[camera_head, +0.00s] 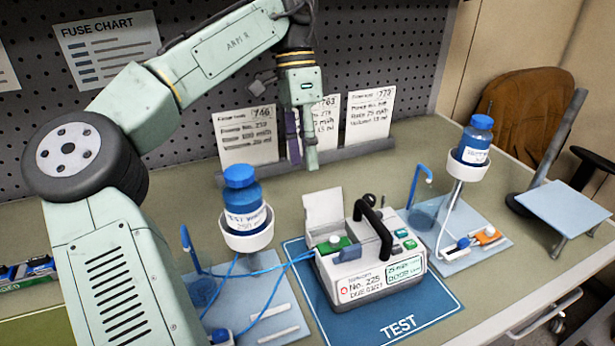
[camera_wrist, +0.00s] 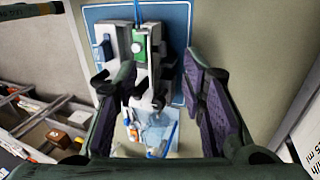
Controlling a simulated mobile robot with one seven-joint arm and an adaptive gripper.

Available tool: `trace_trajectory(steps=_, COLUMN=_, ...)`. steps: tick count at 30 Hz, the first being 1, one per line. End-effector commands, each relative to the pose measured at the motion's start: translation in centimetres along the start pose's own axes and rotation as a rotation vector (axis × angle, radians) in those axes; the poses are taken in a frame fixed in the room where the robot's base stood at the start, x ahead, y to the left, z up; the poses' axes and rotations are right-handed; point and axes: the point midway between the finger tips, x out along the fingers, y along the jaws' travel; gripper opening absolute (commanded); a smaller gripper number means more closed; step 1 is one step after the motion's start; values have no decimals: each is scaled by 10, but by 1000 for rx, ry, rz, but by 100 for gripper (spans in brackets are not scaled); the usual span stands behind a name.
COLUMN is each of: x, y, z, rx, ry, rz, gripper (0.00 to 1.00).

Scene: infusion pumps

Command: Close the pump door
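The white infusion pump (camera_head: 372,282), with a dark carry handle, sits on the blue TEST mat (camera_head: 440,305). Its pale door panel (camera_head: 322,207) stands raised at the pump's back left, leaving the green part (camera_head: 333,244) inside exposed. My gripper (camera_head: 301,152) points down above and behind the door, apart from it. In the wrist view, my gripper (camera_wrist: 158,95) has its purple-padded fingers spread with nothing held. The pump (camera_wrist: 140,70) shows beyond and between the fingers, partly hidden by the left one; I cannot clearly pick out the door there.
Blue-capped bottles sit in white holders left (camera_head: 243,205) and right (camera_head: 474,145) of the pump. Blue tubing (camera_head: 268,262) runs into the pump's left side. Paper cards (camera_head: 368,115) stand behind my gripper against the pegboard. A tablet-like stand (camera_head: 565,205) is far right.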

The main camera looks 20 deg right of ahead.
Motion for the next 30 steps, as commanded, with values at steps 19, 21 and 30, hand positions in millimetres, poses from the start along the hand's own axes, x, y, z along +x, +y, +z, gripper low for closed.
trace_trajectory(steps=19, x=68, y=-1, z=-1, rx=1, ry=4, rz=-3, gripper=38)
trace_trajectory(steps=21, x=68, y=-1, z=-1, rx=0, ry=4, rz=-3, gripper=38)
trace_trajectory(steps=30, x=68, y=-1, z=-1, rx=0, ry=4, rz=-3, gripper=28)
